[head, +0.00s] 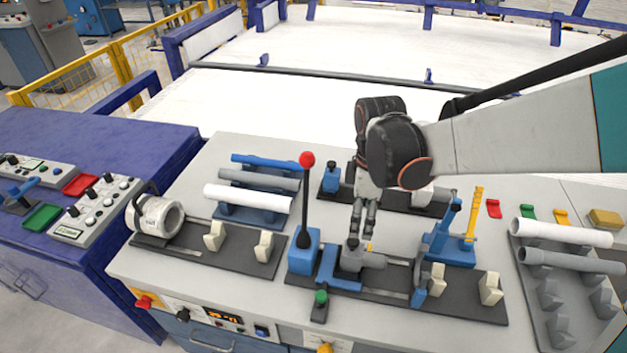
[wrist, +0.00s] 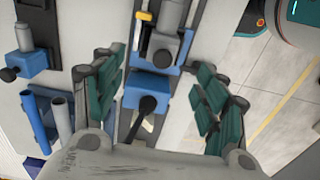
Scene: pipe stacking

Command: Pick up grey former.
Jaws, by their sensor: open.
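A grey block with a short cylinder, which looks like the grey former (head: 352,256), sits on the blue and dark fixture in the middle of the bench. In the wrist view, a grey cylindrical part (wrist: 163,46) that seems to be the same piece lies at the top, beyond the fingers. My gripper (head: 361,232) points down just above the former in the head view. Its green-padded fingers (wrist: 157,95) are spread apart with nothing held between them. Whether the fingertips touch the former cannot be told.
A blue block (wrist: 150,86) with a black lever shows between the fingers. In the head view, a red-knobbed lever (head: 306,162) rises left of my gripper and a blue clamp (head: 437,240) stands right. Pipes lie on racks left (head: 250,213) and right (head: 545,300).

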